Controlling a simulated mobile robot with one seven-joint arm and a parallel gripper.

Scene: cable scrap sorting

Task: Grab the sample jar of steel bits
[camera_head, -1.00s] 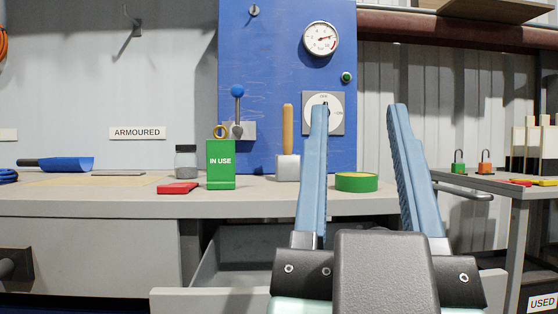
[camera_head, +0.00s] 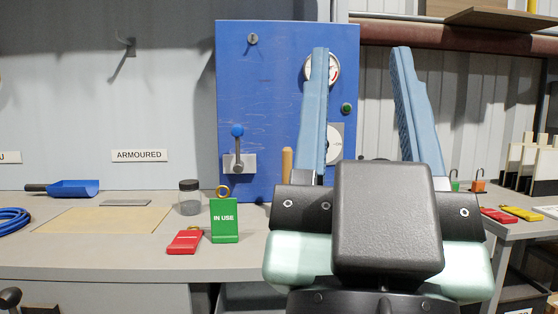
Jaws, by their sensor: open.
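The sample jar (camera_head: 189,198) is a small clear jar with a dark lid, standing upright on the grey bench, left of the green IN USE tag. Its lower part looks grey, but I cannot make out the bits inside. My gripper (camera_head: 360,52) is open and empty, its two blue fingers pointing up in the picture. It is well to the right of the jar and apart from it, in front of the blue panel.
The green IN USE tag (camera_head: 224,221) stands close right of the jar, and a red tag (camera_head: 185,241) lies in front. A blue scoop (camera_head: 73,188), a grey plate (camera_head: 126,203) and a tan mat (camera_head: 100,222) lie left. The blue panel (camera_head: 270,100) rises behind. Padlocks and tags occupy the right-hand table.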

